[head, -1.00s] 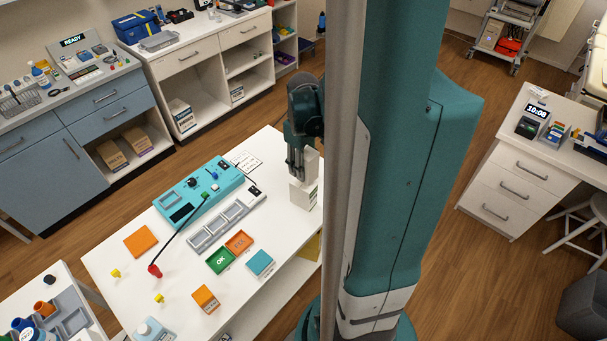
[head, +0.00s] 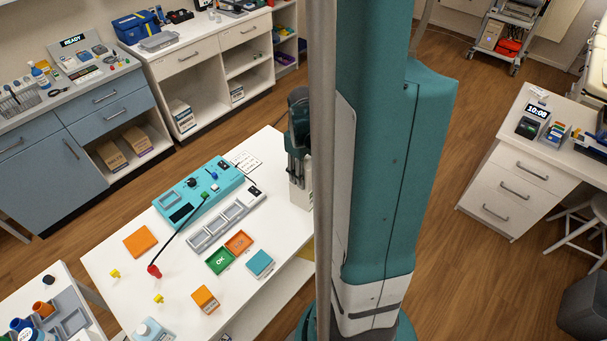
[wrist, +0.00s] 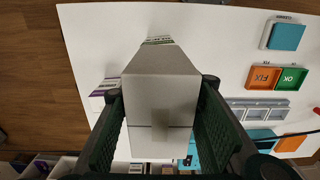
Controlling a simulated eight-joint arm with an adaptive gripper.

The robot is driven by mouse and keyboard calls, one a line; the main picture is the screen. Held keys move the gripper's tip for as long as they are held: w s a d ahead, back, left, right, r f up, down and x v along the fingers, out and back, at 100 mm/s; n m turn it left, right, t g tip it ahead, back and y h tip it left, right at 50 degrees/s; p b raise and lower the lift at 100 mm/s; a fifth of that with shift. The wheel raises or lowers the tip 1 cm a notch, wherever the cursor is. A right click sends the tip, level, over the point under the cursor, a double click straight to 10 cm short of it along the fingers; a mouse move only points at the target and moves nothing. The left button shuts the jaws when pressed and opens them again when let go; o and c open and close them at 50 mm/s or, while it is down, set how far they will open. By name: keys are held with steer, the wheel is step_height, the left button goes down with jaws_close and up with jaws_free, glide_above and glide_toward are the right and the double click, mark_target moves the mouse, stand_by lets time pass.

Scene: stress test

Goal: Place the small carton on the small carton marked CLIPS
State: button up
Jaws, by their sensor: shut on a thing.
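My gripper (wrist: 160,115) is shut on a pale grey-white carton (wrist: 160,90), which fills the space between its dark green ribbed fingers in the wrist view. A green-marked label shows at the carton's far end. Another white carton with a purple band (wrist: 104,92) is partly visible left of the fingers. In the head view my gripper (head: 298,172) points down at the table's far right edge, with white carton surface (head: 298,195) at and below its fingers. My own arm hides much of this spot. I cannot read CLIPS on any carton or tell whether the held carton touches another.
The white table (head: 130,270) also bears a teal control box (head: 200,190), a grey compartment tray (head: 225,222), green OK (head: 220,260) and orange FIX (head: 239,242) trays, and a teal box (head: 260,263). A red-ended lever (head: 154,271) crosses the middle. The front left has bare patches.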

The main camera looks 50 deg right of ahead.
mark_target(304, 160)
steer(key=shift+f, duration=0.2)
steer(key=o, duration=0.9)
steer(key=shift+r, duration=0.15)
steer(key=shift+r+p, duration=0.55)
steer(key=shift+r, duration=5.5)
